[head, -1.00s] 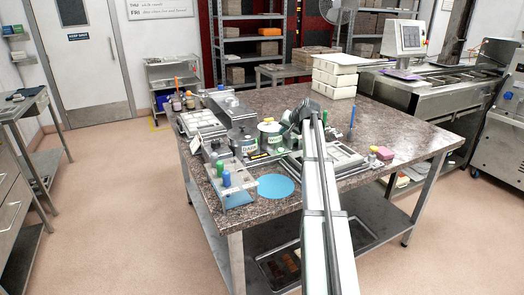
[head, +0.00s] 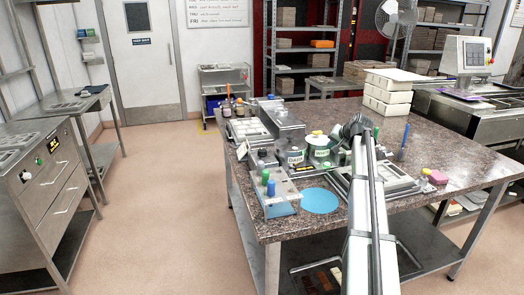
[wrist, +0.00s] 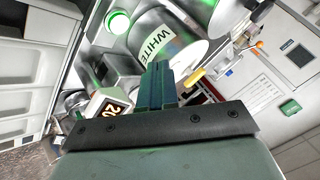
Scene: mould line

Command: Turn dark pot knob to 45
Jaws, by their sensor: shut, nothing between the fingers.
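Two metal pots stand side by side on the speckled table. The dark pot (head: 294,158) is the left one in the head view, and the white pot (head: 320,150) is beside it on the right. The white pot also shows in the wrist view (wrist: 178,42), with its WHITE label facing the camera. A small display with lit digits (wrist: 112,107) is left of my fingers in the wrist view. The dark pot's knob cannot be made out. My gripper (wrist: 158,68) is shut and empty, its fingers overlapping the white pot's lower edge in the picture; contact cannot be told.
A rack with green and blue caps (head: 268,185) and a blue round mat (head: 320,201) lie in front of the pots. A metal box (head: 282,122) stands behind them. A tray mould (head: 385,185) lies right of my arm. White blocks (head: 388,98) are stacked at the back.

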